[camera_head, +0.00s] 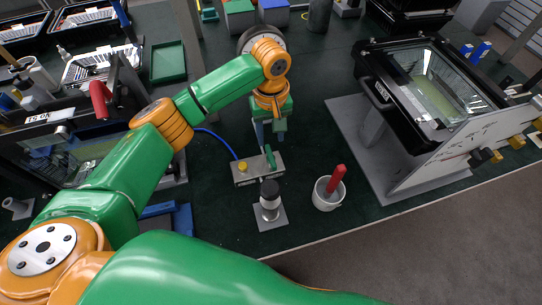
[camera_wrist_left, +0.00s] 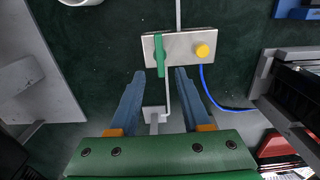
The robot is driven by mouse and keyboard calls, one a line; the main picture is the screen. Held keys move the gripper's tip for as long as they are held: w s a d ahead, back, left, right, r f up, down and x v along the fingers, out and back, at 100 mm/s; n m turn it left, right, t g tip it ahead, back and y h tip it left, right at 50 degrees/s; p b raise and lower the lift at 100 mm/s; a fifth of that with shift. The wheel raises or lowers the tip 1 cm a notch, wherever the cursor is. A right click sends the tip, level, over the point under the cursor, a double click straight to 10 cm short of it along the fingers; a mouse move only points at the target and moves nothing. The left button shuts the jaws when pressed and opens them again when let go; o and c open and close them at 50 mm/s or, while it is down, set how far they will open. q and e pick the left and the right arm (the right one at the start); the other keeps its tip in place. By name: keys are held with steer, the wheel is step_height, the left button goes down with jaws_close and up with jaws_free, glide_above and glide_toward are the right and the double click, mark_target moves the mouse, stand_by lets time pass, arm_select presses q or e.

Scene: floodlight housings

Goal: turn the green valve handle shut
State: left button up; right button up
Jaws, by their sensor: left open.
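The green valve handle (camera_head: 270,157) stands on a small grey metal box (camera_head: 248,176) with a yellow knob, near the front of the dark green bench. My left gripper (camera_head: 268,138) is above and just behind the box. Its two blue fingers (camera_wrist_left: 160,73) are apart with the handle's lower end ahead of the gap, nearer the left finger. They do not appear to touch it. My right gripper is out of view.
A blue hose (camera_head: 219,141) runs from the box. A black-and-white cylinder on a plate (camera_head: 270,203) and a white cup (camera_head: 328,199) with a red-handled item stand in front. A floodlight housing (camera_head: 430,85) is at right, another dark housing (camera_head: 70,150) at left.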

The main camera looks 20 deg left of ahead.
mark_target(271, 155)
arm_select(q)
steer(key=shift+f+b, duration=0.35)
steer(key=shift+f, duration=0.45)
step_height(271, 155, down, 7)
steer(key=shift+r, duration=0.1)
steer(key=shift+w+p, duration=0.1)
steer(key=shift+p, duration=0.2)
jaws_close()
